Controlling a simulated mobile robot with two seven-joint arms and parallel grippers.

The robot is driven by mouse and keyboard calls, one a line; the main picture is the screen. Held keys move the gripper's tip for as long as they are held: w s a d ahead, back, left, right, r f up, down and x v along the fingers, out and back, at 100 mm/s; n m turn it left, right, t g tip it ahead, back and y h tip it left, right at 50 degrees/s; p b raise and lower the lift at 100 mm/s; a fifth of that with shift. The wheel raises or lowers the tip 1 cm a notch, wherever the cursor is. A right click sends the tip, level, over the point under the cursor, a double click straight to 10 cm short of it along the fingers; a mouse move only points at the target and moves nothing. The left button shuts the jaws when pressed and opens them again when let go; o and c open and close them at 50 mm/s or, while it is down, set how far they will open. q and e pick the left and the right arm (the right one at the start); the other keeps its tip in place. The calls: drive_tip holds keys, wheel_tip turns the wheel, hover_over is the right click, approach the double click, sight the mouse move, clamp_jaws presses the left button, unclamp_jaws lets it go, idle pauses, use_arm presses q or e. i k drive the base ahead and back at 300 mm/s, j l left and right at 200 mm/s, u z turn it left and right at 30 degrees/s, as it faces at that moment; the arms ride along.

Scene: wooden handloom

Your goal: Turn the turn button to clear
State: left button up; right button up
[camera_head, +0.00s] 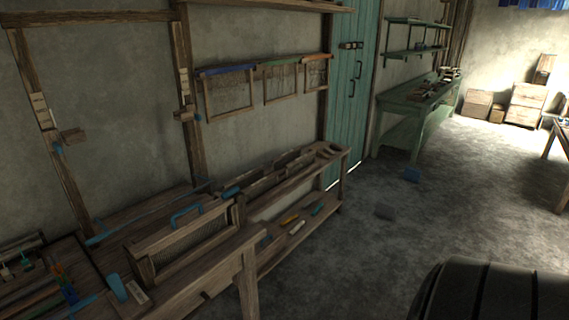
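I cannot make out for certain which part is the turn button. Small wooden blocks sit on the two upright wall posts, one on the left post (72,135) and one on the middle post (184,115), each below a pale label. The teal door (345,110) at the back centre is closed and has a dark latch (351,45) near its top and dark handles below it. Any of these parts is too small to read its turned position. Neither of my grippers is in view.
A wooden bench (250,262) runs along the left wall, with a framed reed with a blue handle (190,238) on it. Framed panels (230,95) hang on the wall. A green bench (420,98) and wooden crates (525,103) stand farther back. The grey floor (450,200) is mostly clear.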

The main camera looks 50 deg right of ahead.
sight(224, 196)
drive_tip(key=i+l+z, duration=0.2)
drive_tip(key=l+z, duration=0.25)
drive_tip(key=i+l+z, duration=0.15)
drive_tip(key=i+z, duration=0.15)
drive_tip(key=z, duration=0.15)
drive_tip(key=i+l+z, duration=0.2)
drive_tip(key=z, duration=0.25)
drive_tip(key=i+l, duration=0.15)
drive_tip(key=i, duration=0.6)
drive_tip(key=i+l+z, duration=0.1)
drive_tip(key=i, duration=0.6)
